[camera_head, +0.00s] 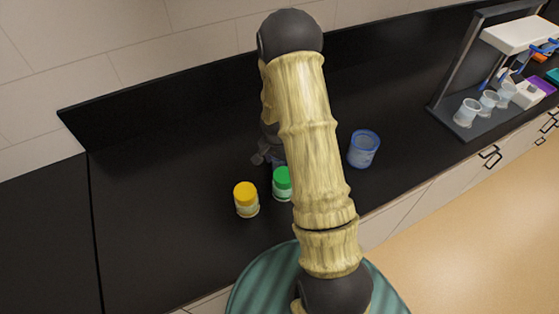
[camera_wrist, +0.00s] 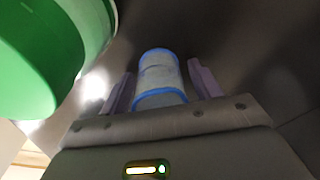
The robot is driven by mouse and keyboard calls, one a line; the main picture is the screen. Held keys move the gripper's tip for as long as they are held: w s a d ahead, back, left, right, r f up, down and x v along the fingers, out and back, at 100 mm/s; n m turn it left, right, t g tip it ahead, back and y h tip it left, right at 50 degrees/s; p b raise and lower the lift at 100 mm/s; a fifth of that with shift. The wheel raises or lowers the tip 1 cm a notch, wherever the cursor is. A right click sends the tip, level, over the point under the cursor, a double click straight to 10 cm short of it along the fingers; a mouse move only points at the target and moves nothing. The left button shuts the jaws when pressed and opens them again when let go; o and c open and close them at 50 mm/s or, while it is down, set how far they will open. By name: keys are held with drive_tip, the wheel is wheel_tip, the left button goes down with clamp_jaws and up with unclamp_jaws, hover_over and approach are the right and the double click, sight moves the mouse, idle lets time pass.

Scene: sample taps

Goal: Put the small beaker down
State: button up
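The small beaker (camera_wrist: 159,76) is a pale, clear cylinder with blue rims, seen in the wrist view. It is between the two purple-grey fingers of my gripper (camera_wrist: 162,82). Narrow dark strips show on both sides of it, and I cannot tell whether the fingers touch it. Its contact with the counter cannot be made out. In the head view my arm covers the small beaker and most of my gripper (camera_head: 265,153), which is low over the black counter (camera_head: 170,230) behind the green-lidded jar.
A green-lidded jar (camera_head: 282,184) is close to my gripper and looms at left in the wrist view (camera_wrist: 45,60). A yellow-lidded jar (camera_head: 246,199) is left of it. A blue beaker (camera_head: 364,149) stands right of my arm. A rack (camera_head: 466,128) with cups is far right. The left counter is clear.

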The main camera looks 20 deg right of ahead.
wheel_tip(320, 180, up, 12)
drive_tip(key=a+b, duration=0.1)
drive_tip(key=shift+s, duration=0.4)
idle(0.3)
drive_tip(key=shift+a+r, duration=0.15)
drive_tip(key=s+a+r+n+t, duration=0.1)
drive_tip(key=s+a+r+n, duration=0.2)
drive_tip(key=s, duration=0.4)
drive_tip(key=s+a+r+n+y, duration=0.1)
drive_tip(key=s+a+r+n, duration=0.2)
drive_tip(key=s+a+n, duration=0.3)
drive_tip(key=shift+s+n+t, duration=0.4)
drive_tip(key=shift+s+n, duration=0.05)
drive_tip(key=shift+n, duration=0.45)
